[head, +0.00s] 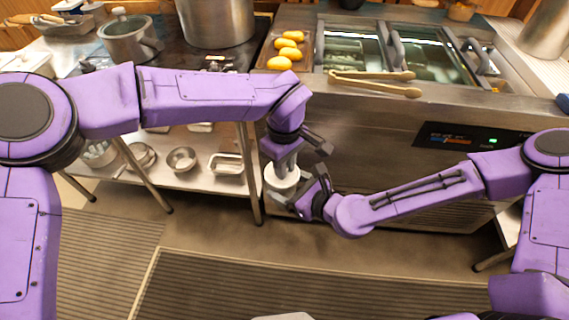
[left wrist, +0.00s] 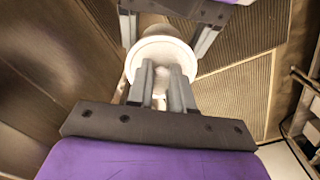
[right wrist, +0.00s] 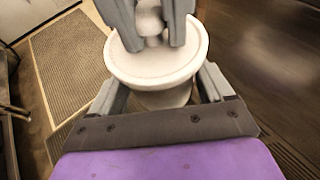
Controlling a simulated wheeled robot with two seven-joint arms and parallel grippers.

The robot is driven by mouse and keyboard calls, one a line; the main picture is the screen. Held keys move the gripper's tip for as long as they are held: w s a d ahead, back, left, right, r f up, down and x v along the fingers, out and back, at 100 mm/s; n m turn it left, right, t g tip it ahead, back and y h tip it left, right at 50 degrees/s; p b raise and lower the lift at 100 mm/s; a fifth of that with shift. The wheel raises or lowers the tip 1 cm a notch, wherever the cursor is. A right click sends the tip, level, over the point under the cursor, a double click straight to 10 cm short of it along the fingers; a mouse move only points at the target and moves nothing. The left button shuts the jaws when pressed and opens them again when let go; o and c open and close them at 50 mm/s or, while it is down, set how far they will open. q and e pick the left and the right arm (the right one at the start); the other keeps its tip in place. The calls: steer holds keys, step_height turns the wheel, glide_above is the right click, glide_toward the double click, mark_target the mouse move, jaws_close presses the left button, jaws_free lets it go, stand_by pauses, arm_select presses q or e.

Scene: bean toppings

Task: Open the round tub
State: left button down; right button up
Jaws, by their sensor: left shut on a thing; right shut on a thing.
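The round tub (head: 277,197) is white with a lid and is held up in the air between my two grippers, in front of the steel counter. Its round lid (right wrist: 157,62) has a knob (right wrist: 150,22) on top. My left gripper (left wrist: 162,85) is shut on the knob from above. My right gripper (right wrist: 155,90) is shut on the tub's body, with one finger on each side below the lid's rim. In the left wrist view the lid (left wrist: 160,50) hides most of the body. The lid sits on the tub, and I cannot make out a gap.
The steel counter (head: 400,110) stands behind the tub, with tongs (head: 375,83) and a tray of yellow buns (head: 285,50) on top. A low shelf (head: 190,172) with metal bowls is at the left. The floor below the tub is clear.

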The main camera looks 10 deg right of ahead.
arm_select(q)
steer(key=shift+w+d+r, duration=0.1)
steer(key=shift+d+r, duration=0.05)
steer(key=shift+r, duration=0.15)
steer(key=shift+r, duration=0.85)
steer(key=shift+r, duration=0.1)
